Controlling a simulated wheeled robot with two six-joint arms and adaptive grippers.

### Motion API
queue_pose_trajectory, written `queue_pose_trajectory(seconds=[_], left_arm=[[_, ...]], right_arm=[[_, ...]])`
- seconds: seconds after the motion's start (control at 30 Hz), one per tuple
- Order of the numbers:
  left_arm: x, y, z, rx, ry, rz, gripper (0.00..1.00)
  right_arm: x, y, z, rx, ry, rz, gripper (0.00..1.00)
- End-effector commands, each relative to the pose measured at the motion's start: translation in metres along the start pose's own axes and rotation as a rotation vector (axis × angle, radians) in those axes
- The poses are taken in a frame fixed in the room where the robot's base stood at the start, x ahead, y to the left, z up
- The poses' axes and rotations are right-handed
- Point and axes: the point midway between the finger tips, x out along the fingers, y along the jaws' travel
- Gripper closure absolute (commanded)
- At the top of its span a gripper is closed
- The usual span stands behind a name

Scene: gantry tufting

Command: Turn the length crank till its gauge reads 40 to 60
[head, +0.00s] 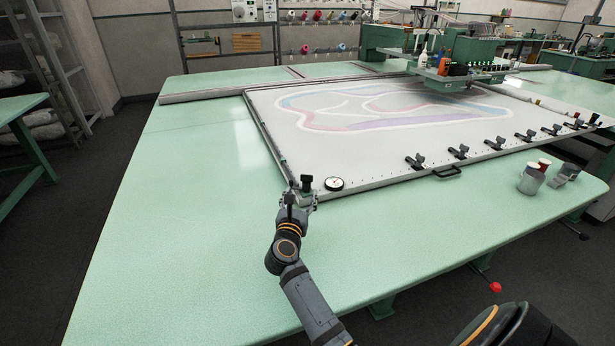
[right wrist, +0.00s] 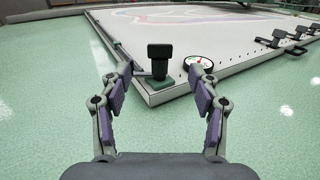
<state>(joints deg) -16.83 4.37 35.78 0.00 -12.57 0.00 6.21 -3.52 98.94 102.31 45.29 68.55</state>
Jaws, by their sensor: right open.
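The length crank, a black upright handle on a green base (right wrist: 160,60), stands at the near left corner of the white tufting frame; its black top shows in the head view (head: 306,181). The round white gauge (head: 334,184) with a dark rim sits just right of it, also in the right wrist view (right wrist: 198,63). Its needle is too small to read. My right gripper (head: 299,197) is open at that corner. In the right wrist view its purple-padded fingers (right wrist: 160,78) stand apart on either side of the crank, not closed on it. My left gripper is not in view.
The frame (head: 350,140) lies flat on a green table (head: 190,240). Several black clamps (head: 458,152) and a handle (head: 447,172) line its near edge. Grey and red-capped cans (head: 531,180) stand at the right. The table left of the frame is clear.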

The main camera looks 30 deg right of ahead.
Motion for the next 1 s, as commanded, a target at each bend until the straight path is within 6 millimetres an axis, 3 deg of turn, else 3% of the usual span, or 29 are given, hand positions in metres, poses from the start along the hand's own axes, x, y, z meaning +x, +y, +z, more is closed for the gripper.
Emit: queue_pose_trajectory(seconds=[0.17, 0.4, 0.6, 1.0], left_arm=[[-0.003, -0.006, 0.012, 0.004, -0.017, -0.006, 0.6], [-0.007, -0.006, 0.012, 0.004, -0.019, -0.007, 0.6], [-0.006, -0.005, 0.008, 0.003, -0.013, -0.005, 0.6], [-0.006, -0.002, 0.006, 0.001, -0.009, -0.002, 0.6]], right_arm=[[0.013, 0.001, 0.003, -0.005, -0.005, 0.002, 0.38], [0.064, 0.0, 0.004, -0.008, -0.006, 0.002, 0.38], [0.095, 0.0, 0.002, -0.008, -0.006, 0.002, 0.38], [0.104, 0.0, 0.002, -0.007, -0.004, 0.003, 0.39]])
